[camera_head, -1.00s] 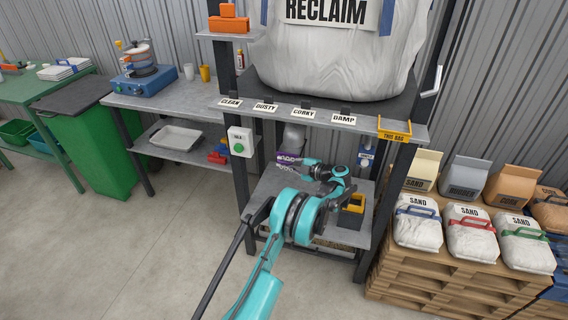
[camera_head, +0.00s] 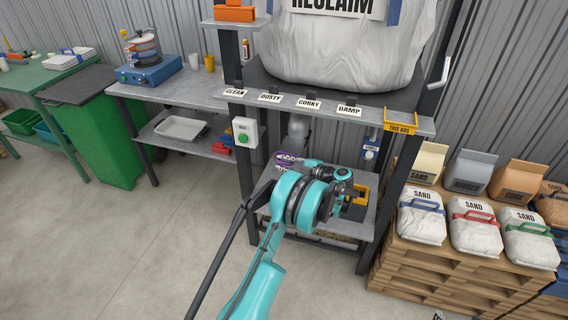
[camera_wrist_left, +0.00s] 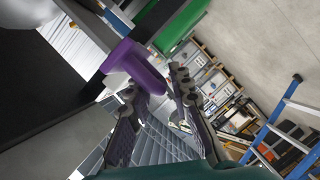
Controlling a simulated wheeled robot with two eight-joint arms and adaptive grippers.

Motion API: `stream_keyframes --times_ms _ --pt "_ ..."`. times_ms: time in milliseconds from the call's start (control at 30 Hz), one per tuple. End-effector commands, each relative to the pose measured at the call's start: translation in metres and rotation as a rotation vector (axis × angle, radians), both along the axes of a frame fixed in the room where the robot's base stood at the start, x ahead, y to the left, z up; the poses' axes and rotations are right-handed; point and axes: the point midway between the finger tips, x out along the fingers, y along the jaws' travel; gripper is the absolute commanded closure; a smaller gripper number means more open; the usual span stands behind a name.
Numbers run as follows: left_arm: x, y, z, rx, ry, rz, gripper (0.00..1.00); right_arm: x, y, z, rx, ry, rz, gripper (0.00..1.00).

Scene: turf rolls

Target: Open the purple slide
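The purple slide (camera_wrist_left: 150,72) shows in the left wrist view as a round-ended purple bar between the fingertips of my left gripper (camera_wrist_left: 154,84). Its fingers are spread, with visible space beside the bar; I cannot tell whether either touches it. In the head view, a purple part (camera_head: 287,158) with pale lettering shows under the row of labels, just behind my left arm. My teal arm covers most of the left gripper there. My right gripper is not in view.
A grey shelf (camera_head: 350,234) lies below, with a black and yellow item (camera_head: 361,196) on it. Steel posts (camera_head: 246,160) frame the bay. A white box with a green button (camera_head: 243,139) is on the left post. Sand bags (camera_head: 421,218) stand on pallets at right.

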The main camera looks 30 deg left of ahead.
Motion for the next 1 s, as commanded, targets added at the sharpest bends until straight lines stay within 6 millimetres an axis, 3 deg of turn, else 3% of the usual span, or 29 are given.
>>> stream_keyframes --times_ms 233,700,1000 --pt "-0.001 -0.014 0.003 0.0 0.001 -0.002 0.8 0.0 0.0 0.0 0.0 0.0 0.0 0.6" --pt "-0.009 -0.104 0.022 0.0 0.001 -0.002 0.8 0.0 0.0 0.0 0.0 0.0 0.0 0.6" --pt "-0.011 -0.117 0.025 0.0 0.0 0.0 0.8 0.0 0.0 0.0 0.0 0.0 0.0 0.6"
